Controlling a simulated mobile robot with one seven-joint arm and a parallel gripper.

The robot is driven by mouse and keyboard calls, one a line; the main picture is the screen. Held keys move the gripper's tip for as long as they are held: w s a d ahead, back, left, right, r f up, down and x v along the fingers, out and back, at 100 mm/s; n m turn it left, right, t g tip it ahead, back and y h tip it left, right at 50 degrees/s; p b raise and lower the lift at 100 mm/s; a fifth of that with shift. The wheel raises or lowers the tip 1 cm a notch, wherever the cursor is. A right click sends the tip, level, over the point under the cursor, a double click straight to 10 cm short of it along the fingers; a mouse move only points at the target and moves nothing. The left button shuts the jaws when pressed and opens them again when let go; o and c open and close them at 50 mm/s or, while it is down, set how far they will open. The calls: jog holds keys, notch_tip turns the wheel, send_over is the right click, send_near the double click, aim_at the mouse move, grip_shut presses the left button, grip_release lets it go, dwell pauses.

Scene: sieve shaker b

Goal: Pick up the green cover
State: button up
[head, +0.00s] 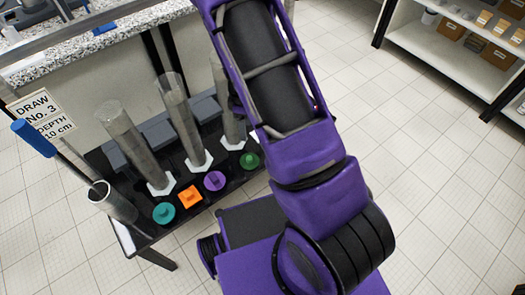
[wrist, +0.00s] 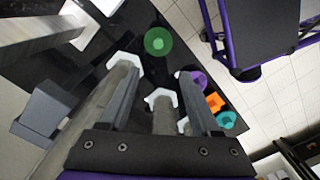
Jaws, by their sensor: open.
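The green cover (head: 250,161) is a round disc with a small knob, lying on the black table top at the right end of a row of covers. It also shows in the wrist view (wrist: 158,41), near the table's edge. My gripper (wrist: 157,72) is open and empty, its two grey fingers pointing toward the table. The green cover appears just beyond the fingertips, roughly centred between them, and apart from them. In the head view my arm hides the gripper.
Purple (head: 214,181), orange (head: 190,197) and teal (head: 163,213) covers lie left of the green one. Tall clear cylinders (head: 182,120) on white hexagonal bases stand behind the row, close to my fingers. A blue-handled tool (head: 34,138) and sign (head: 40,115) are at left.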

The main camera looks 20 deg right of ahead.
jog(key=b, duration=0.2)
send_over(249, 158)
jog(key=shift+n, duration=0.4)
jog(key=f, duration=1.2)
jog(key=shift+w+a, duration=0.2)
jog(key=shift+w, duration=0.05)
jog(key=shift+s+d+f+b, duration=0.15)
jog(key=shift+f+b, duration=0.05)
jog(key=shift+f, duration=1.15)
jog(key=shift+s+d+f+b, duration=0.1)
jog(key=shift+s+f+b, duration=0.1)
jog(key=shift+f, duration=1.1)
grip_shut()
